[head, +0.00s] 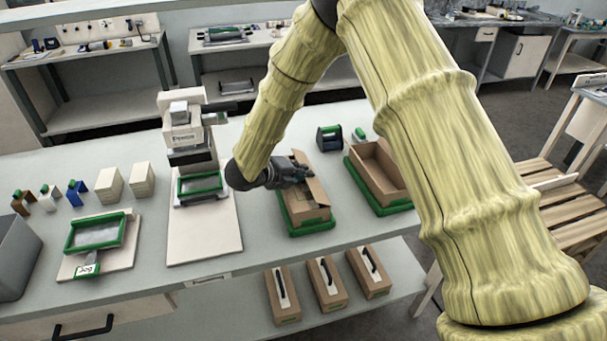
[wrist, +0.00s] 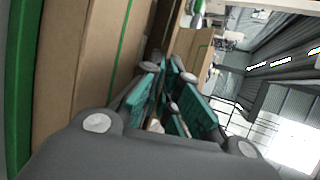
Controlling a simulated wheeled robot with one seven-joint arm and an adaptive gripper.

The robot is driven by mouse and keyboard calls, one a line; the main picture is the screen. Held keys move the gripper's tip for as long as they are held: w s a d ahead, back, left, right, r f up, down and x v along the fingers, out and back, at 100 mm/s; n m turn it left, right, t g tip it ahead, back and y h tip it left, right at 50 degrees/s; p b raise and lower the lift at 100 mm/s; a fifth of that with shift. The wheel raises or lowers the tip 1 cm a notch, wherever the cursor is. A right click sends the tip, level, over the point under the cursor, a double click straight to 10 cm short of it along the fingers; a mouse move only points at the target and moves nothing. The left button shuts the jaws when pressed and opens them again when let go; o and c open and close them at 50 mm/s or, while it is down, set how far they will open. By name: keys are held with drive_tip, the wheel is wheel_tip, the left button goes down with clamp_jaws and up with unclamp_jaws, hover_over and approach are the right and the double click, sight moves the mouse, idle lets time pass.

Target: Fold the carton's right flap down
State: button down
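The carton (head: 309,215) is a brown box on a green-rimmed tray (head: 312,228) on the bench. A raised flap (head: 319,191) stands up at its right side, tilted. Another flap piece shows at its far end (head: 299,157). My gripper (head: 302,173) is over the carton, close to the raised flap; I cannot tell whether they touch. In the wrist view my gripper's teal fingers (wrist: 174,98) are near each other, with brown cardboard (wrist: 108,50) along their left. Whether they are fully shut is unclear.
An open brown carton (head: 378,178) on a green tray is to the right, partly behind my arm. A dark caddy (head: 329,138) stands behind. A scale-like machine (head: 188,140) is to the left.

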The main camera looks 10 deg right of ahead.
drive_tip(key=c, duration=1.7)
unclamp_jaws()
drive_tip(key=shift+r, duration=0.1)
